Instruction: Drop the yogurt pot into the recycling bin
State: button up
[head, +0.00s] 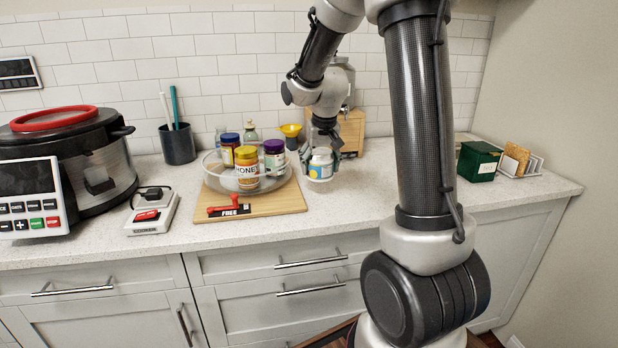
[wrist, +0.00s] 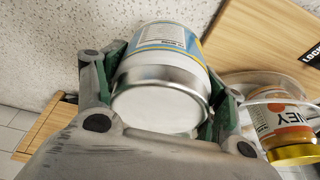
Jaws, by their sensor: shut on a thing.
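The yogurt pot (head: 320,165) is white with a blue and yellow label. It is just right of the wooden board in the head view. In the wrist view the pot (wrist: 165,75) shows its silvery-rimmed white lid, between the fingers. My gripper (head: 321,148) comes from above and is shut on the pot. The green-padded fingers (wrist: 163,92) are on both sides of it. The pot looks upright at counter height; I cannot tell whether it touches the counter. I see no recycling bin in either view.
A clear round tray (head: 215,172) with several jars, including a honey jar (head: 247,168), stands on the wooden board (head: 278,204), close left of my gripper. A red lever (head: 226,209) is at its front. A green box (head: 478,161) and a rack (head: 533,164) stand right. Counter between is clear.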

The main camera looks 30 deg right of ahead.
notch_tip(320, 180, down, 6)
jog(key=shift+r, duration=0.15)
dwell(0.3)
jog(key=o, duration=0.9)
jog(key=shift+c, duration=0.2)
